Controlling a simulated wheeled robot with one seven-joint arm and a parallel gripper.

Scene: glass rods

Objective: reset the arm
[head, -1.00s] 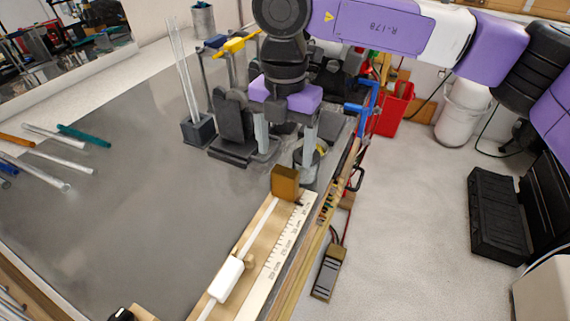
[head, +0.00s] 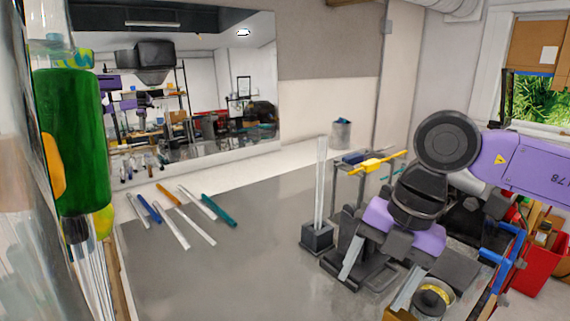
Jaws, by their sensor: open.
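My arm's purple and black end reaches in from the right in the head view. My gripper (head: 383,274) points down, its two grey fingers spread apart with nothing seen between them. It is at the right part of the grey table (head: 250,225), by a black stand (head: 340,238) that it partly overlaps. Clear glass rods (head: 321,185) stand upright in a dark square holder (head: 317,238) left of the gripper. Several clear and coloured rods (head: 173,228) lie on the table's left part.
A rack with a yellow clamp (head: 372,164) stands behind the gripper. A tin with a yellow roll (head: 433,299) is in front of it. A red bin (head: 540,262) is at the right. A green cylinder (head: 75,140) fills the near left. The middle of the table is clear.

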